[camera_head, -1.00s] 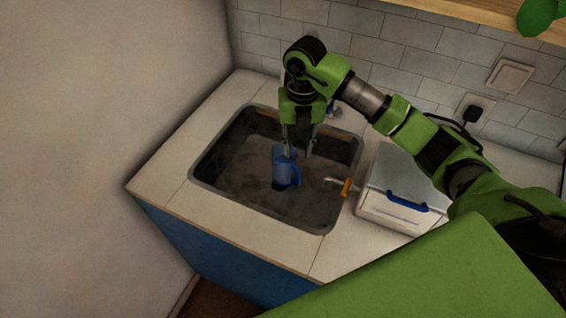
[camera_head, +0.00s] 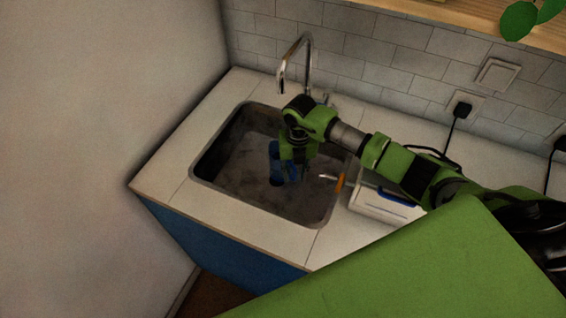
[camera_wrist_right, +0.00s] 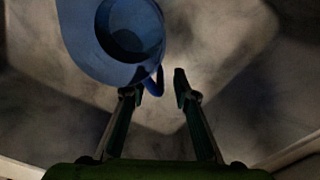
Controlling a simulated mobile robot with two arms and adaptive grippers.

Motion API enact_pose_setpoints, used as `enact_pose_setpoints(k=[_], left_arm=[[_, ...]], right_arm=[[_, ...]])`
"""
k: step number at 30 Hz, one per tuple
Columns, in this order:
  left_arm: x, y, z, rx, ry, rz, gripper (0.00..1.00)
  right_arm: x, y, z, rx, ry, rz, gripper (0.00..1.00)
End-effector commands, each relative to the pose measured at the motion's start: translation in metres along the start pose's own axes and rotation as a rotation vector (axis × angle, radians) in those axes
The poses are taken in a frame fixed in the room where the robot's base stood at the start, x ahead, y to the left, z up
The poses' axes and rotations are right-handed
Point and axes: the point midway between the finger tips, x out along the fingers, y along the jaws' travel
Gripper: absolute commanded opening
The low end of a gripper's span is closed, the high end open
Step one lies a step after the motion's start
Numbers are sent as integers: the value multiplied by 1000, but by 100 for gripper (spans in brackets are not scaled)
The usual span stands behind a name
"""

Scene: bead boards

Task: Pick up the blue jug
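The blue jug (camera_head: 275,160) stands in the sink, partly hidden behind my right gripper (camera_head: 296,165) in the head view. In the right wrist view the jug (camera_wrist_right: 130,30) is at the upper left, with its dark round opening towards the camera. Its handle (camera_wrist_right: 155,82) reaches between the two fingertips of my right gripper (camera_wrist_right: 157,87). The fingers are apart, with a gap on the right side of the handle. The left fingertip is close to the jug's side; I cannot tell whether it touches. My left gripper is not in view.
The grey sink (camera_head: 215,182) has a metal rim and a tap (camera_head: 307,55) at its back. A white box (camera_head: 372,207) with a blue handle stands to the right. An orange-handled item (camera_head: 340,182) lies at the sink's right edge. A wall (camera_head: 100,90) rises on the left.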

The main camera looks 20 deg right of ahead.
Motion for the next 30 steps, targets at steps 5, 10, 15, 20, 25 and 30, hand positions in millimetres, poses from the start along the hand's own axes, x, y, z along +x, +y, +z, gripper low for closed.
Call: enact_pose_setpoints(k=[5, 10, 15, 20, 25, 30], left_arm=[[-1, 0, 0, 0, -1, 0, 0], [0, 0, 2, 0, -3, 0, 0], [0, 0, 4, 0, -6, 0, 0], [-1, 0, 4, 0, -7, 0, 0], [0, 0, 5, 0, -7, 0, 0], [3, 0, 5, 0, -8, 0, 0]], right_arm=[[5, 0, 0, 0, -1, 0, 27], [5, 0, 0, 0, -1, 0, 11], [5, 0, 0, 0, -1, 0, 0], [4, 0, 1, 0, -3, 1, 0], [4, 0, 1, 0, -3, 1, 0], [-1, 1, 2, -1, -5, 2, 0]])
